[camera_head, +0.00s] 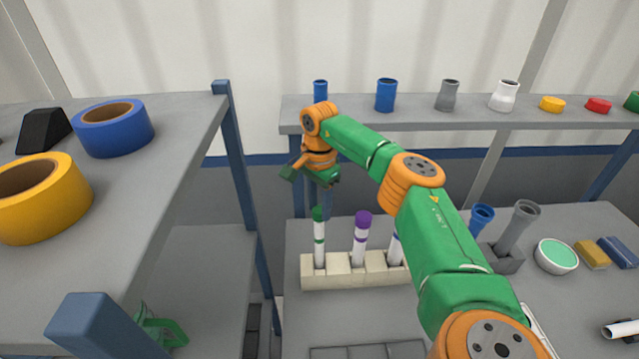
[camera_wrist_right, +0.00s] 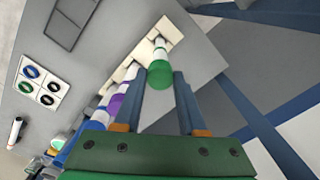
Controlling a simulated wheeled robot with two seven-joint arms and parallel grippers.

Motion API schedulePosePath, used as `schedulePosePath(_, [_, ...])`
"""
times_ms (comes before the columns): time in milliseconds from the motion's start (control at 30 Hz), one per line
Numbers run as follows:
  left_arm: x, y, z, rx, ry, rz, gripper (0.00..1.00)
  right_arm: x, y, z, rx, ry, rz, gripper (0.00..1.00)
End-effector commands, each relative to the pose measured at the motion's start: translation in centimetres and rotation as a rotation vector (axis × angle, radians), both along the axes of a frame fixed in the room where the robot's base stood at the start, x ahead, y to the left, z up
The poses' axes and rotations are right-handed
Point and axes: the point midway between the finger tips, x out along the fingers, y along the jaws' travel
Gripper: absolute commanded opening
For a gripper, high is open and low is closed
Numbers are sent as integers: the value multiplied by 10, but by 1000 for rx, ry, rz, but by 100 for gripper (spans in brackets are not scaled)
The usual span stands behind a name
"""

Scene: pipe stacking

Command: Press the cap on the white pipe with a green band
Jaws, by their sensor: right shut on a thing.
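The white pipe with a green band (camera_head: 319,247) stands upright at the left end of the beige rack (camera_head: 349,281). A green cap (camera_head: 318,213) is at its top. In the right wrist view, the green cap (camera_wrist_right: 160,75) lies between the fingertips of my right gripper (camera_wrist_right: 164,77), with the white pipe (camera_wrist_right: 159,45) beyond it. My right gripper is shut on the cap. Whether the cap is fully seated on the pipe cannot be told. A green part of my left gripper (camera_head: 160,331) shows low at the left, mostly hidden by the shelf.
A purple-capped pipe (camera_head: 361,238) stands beside it in the rack; another pipe (camera_head: 396,249) is partly behind my right arm. A blue tape roll (camera_head: 132,142) and a yellow tape roll (camera_head: 60,212) lie on the left shelf. The back shelf (camera_head: 430,121) holds pipe pieces and caps.

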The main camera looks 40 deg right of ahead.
Motion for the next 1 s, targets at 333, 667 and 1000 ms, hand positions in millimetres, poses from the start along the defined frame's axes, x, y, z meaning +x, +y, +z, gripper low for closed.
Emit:
schedulePosePath(333, [0, 0, 0, 0, 1, 0, 0, 1, 0, -3, 0, 0, 0, 0])
schedulePosePath(667, [0, 0, -2, 0, 1, 0, 0, 0, 0, -10, 0, 1, 0, 0])
schedulePosePath(1000, [-1, 0, -2, 0, 1, 0, 0, 1, 0, -15, 0, 0, 0, 0])
